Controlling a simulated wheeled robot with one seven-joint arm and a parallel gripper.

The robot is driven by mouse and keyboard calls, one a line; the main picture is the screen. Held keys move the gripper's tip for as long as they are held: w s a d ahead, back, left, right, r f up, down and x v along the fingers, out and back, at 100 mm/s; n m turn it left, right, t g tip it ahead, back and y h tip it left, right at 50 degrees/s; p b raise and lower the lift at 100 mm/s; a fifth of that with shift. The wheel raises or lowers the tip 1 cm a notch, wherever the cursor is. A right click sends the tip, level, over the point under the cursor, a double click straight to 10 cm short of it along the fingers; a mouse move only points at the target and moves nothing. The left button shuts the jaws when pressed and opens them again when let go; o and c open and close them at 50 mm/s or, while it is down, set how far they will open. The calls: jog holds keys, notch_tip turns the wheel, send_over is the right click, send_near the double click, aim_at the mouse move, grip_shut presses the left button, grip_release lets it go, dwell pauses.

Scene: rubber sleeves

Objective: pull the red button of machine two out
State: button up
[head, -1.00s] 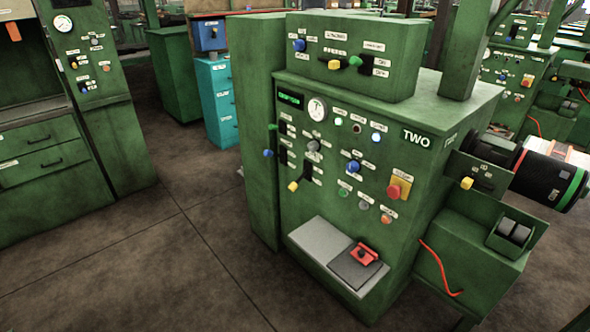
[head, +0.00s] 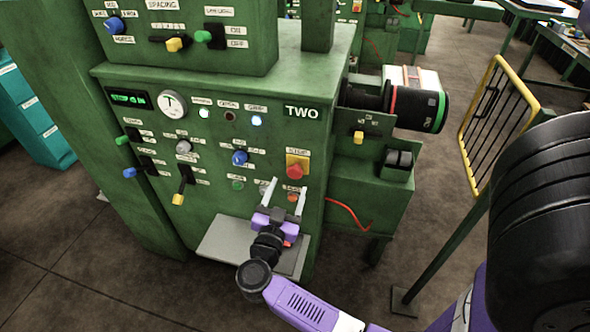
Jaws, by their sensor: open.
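Machine two is the green cabinet (head: 130,190) with the white word TWO on its front. Its red button (head: 295,171) sits on a yellow plate (head: 297,159) at the right side of the front panel. My gripper (head: 285,184) is open and empty, its two pale fingers spread and pointing up toward the panel. In the picture the fingertips lie just below the red button, apart from it as far as I can tell. The depth gap to the panel is unclear. The fingers partly cover a row of small knobs, including an orange one (head: 293,197).
A grey shelf (head: 222,243) juts out below the panel, partly behind my wrist. A lever with a yellow tip (head: 178,198) and a blue knob (head: 240,157) stick out nearby. A black motor (head: 420,107) projects at right. A yellow railing (head: 500,110) stands further right.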

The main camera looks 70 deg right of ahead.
aim_at(294, 174)
jog(key=shift+g+y, duration=0.3)
jog(key=d, duration=0.8)
jog(key=shift+w+d+f, duration=0.15)
jog(key=shift+w+f, duration=0.2)
jog(key=shift+w, duration=0.05)
jog(key=shift+c, duration=0.2)
grip_shut()
